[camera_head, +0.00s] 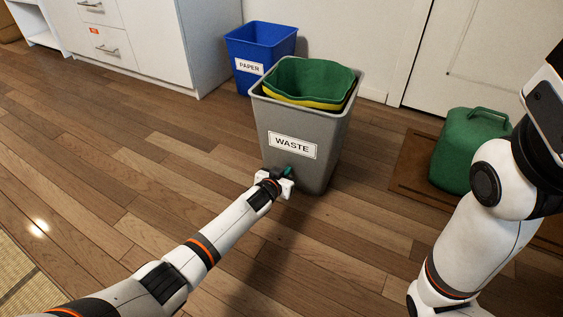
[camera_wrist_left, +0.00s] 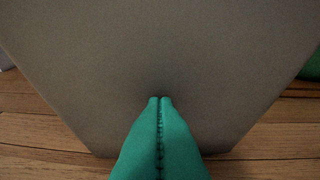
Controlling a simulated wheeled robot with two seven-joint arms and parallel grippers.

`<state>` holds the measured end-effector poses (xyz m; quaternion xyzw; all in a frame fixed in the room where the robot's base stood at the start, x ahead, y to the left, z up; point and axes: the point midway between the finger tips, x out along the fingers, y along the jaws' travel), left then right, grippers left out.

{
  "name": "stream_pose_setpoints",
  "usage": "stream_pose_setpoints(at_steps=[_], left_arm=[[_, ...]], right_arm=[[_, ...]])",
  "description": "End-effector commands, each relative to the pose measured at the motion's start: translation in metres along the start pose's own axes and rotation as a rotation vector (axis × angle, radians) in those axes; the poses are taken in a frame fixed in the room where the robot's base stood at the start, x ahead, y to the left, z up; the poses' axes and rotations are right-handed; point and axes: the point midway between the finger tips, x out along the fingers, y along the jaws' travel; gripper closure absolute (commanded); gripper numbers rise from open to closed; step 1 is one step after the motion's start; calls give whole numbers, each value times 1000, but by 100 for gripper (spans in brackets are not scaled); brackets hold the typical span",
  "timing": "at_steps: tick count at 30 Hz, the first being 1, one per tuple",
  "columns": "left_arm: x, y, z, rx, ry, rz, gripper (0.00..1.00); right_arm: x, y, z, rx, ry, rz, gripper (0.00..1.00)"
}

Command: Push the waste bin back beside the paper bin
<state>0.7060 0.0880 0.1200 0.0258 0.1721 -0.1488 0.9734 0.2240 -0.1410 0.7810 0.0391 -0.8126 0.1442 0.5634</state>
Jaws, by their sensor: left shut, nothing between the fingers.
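The grey waste bin (camera_head: 315,165) stands upright on the wooden floor, with a WASTE label on its front and a green and yellow liner (camera_head: 310,80) at its top. The blue paper bin (camera_head: 262,50) stands behind it to the left, against the wall beside the white cabinet. My left gripper (camera_head: 287,172) is shut and empty at the lower front of the waste bin. In the left wrist view its green fingertips (camera_wrist_left: 160,100) are together at the bin's grey face (camera_wrist_left: 160,50); I cannot tell if they touch. My right gripper is out of view.
A green can with a handle (camera_head: 470,150) stands on a brown mat (camera_head: 408,170) at the right. A white cabinet (camera_head: 165,45) stands at the back left. A white door (camera_head: 490,55) is at the back right. The floor left of the waste bin is clear.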

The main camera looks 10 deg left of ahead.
Motion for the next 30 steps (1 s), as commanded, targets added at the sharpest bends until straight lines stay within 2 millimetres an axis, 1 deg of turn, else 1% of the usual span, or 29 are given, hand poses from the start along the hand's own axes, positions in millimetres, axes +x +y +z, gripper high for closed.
stream_pose_setpoints(at_steps=[1, 6, 18, 27, 30], left_arm=[[5, 0, 0, 1, -2, -1, 100], [11, 0, 4, 0, -1, 0, 100], [14, 0, 5, 0, -1, 0, 100], [33, -2, 10, 2, -2, 0, 100], [39, -2, 14, 1, -1, 1, 100]], right_arm=[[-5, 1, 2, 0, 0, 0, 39], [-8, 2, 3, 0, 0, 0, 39], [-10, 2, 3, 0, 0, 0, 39], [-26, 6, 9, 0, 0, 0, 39], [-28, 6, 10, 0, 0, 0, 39]])
